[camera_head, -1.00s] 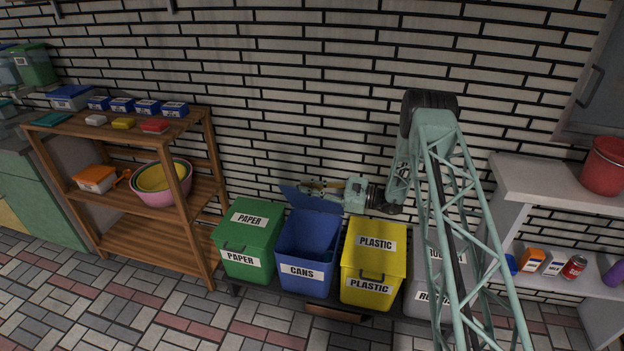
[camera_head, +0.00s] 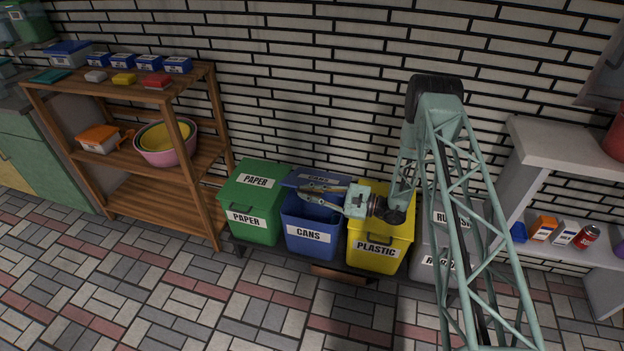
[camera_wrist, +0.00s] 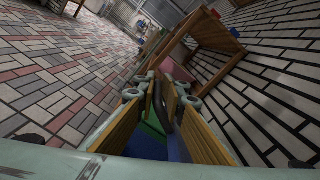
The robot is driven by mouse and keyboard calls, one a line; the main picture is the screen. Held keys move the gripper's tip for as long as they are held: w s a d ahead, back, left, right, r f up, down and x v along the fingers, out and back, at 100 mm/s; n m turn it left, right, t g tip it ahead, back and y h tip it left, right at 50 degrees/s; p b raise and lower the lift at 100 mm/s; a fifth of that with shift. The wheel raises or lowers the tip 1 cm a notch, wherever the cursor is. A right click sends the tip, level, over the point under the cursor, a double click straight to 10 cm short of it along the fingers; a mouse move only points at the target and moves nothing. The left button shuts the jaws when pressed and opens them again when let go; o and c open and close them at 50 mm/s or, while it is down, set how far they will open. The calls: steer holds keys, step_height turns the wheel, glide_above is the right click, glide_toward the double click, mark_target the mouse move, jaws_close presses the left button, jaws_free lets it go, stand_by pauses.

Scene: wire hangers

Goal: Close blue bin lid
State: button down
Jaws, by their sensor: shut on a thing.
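The blue CANS bin (camera_head: 312,238) stands between the green and yellow bins. Its blue lid (camera_head: 318,176) is partly open, tilted up at the back with its CANS label showing, and the dark inside of the bin is visible below it. My gripper (camera_head: 306,193) reaches in from the right across the lid, above the bin opening. In the wrist view, its yellow-padded fingers (camera_wrist: 163,92) are shut on a dark curved piece that looks like the lid's handle. The fingers hide part of the lid.
The green PAPER bin (camera_head: 250,205) is on the left, closed. The yellow PLASTIC bin (camera_head: 374,250) sits under my arm, and a grey RUBBISH bin (camera_head: 430,258) is behind my arm's lattice. A wooden shelf (camera_head: 165,190) stands left; a brick wall is behind. The floor in front is clear.

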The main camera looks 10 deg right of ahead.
step_height(320, 180, down, 7)
steer(key=s+a+b, duration=0.1)
steer(key=s+b, duration=0.1)
stand_by(0.4)
steer(key=c, duration=2.8)
jaws_free()
steer(key=shift+f, duration=0.15)
steer(key=shift+s, duration=0.1)
steer(key=shift+s, duration=0.1)
steer(key=shift+v, duration=6)
steer(key=shift+c, duration=0.6)
